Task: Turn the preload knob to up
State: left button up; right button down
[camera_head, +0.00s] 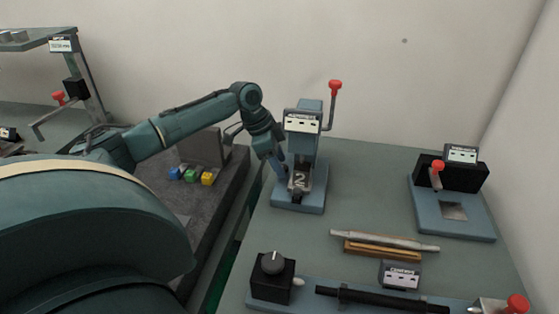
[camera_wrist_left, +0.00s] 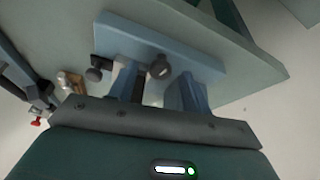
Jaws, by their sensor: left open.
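A dark round knob (camera_head: 273,262) with a pale mark on top sits on a black box at the front of the table. Its label is too small to read. My left gripper (camera_head: 284,168) reaches down beside the blue upright station (camera_head: 318,200), close to a grey block marked 2 (camera_head: 300,180). In the left wrist view the left gripper (camera_wrist_left: 160,92) is open, and a dark round knob (camera_wrist_left: 158,69) shows between its fingers. I cannot tell whether the fingers touch it, or which knob is the preload one. My right gripper is out of view.
A red-tipped lever (camera_head: 335,86) rises beside the station. A pale rod on a wooden rest (camera_head: 383,248) and a black bar (camera_head: 365,298) lie at the front right. A blue fixture with a red knob (camera_head: 452,215) stands at the right. Coloured blocks (camera_head: 190,175) lie left.

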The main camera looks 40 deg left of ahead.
pick_arm(q)
jog(key=shift+d+f, duration=0.1)
jog(key=shift+f, duration=0.2)
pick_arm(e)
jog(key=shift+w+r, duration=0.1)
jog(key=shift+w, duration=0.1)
pick_arm(q)
jog(key=shift+c, duration=0.6)
jog(key=c, duration=0.9)
jog(key=n+p, duration=0.1)
jog(key=p, duration=0.1)
jog(key=shift+r+y+p, duration=0.3)
jog(key=shift+r, duration=0.05)
jog(key=shift+d+n+p, duration=0.1)
jog(key=shift+n+p, duration=0.4)
jog(key=shift+p, duration=0.15)
jog(key=shift+f+n+t+p, duration=0.2)
jog(key=shift+n+t+p, duration=0.1)
jog(key=shift+n+p, duration=0.25)
jog(key=shift+f, duration=0.1)
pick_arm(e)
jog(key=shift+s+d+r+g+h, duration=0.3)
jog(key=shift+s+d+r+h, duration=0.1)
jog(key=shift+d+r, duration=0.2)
